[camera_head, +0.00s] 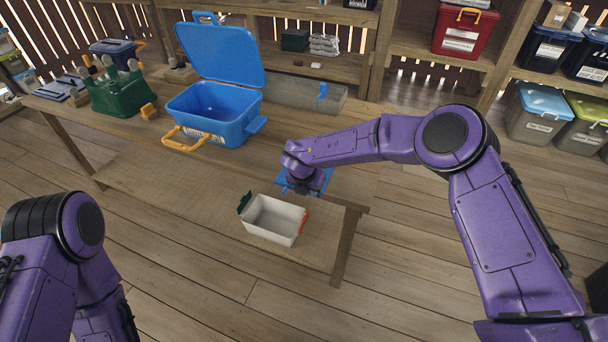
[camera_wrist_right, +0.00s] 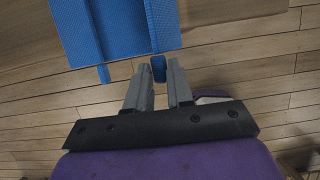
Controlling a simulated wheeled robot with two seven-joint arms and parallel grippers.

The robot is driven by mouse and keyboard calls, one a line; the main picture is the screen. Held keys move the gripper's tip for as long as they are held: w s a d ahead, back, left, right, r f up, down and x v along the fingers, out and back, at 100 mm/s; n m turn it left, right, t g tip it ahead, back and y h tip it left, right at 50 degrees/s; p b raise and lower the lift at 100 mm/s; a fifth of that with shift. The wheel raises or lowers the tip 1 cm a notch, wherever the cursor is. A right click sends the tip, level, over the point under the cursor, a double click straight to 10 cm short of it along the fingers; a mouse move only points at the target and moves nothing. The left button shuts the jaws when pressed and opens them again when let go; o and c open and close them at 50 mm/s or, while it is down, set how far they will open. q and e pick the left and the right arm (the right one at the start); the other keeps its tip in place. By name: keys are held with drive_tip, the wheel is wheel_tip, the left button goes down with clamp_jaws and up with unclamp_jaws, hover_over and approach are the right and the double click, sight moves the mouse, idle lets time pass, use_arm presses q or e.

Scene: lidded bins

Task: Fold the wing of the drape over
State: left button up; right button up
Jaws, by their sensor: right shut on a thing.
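A blue ribbed panel (camera_wrist_right: 125,28) with a lengthwise crease lies at the top of the right wrist view. In the head view its blue edges (camera_head: 325,182) show around my right gripper (camera_head: 302,188), at the right end of the low wooden surface. No cloth drape is clearly visible. My right gripper's two grey fingers (camera_wrist_right: 158,75) are closed about a small blue tab (camera_wrist_right: 158,65) just below the panel's edge. I cannot tell whether the tab is joined to the panel. The fingertips are hidden in the head view. My left gripper is out of frame.
An open white bin (camera_head: 272,222) with green and orange clips stands just left of my right gripper. A blue bin (camera_head: 210,112) with raised lid stands on the table (camera_head: 150,135), near a green container (camera_head: 122,95). Shelves hold several lidded bins. Floor at front is clear.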

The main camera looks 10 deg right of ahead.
drive_tip(key=shift+w+a, duration=0.1)
drive_tip(key=shift+a, duration=0.05)
drive_tip(key=shift+w+a+f+g+h+b, duration=0.2)
drive_tip(key=shift+f+g+h+b, duration=0.1)
drive_tip(key=shift+f+h+b, duration=0.25)
drive_tip(key=h+b, duration=0.1)
drive_tip(key=a+g+h+b, duration=0.1)
drive_tip(key=shift+w+f+n+b, duration=0.1)
drive_tip(key=shift+w+n+b, duration=0.2)
drive_tip(key=shift+b, duration=0.1)
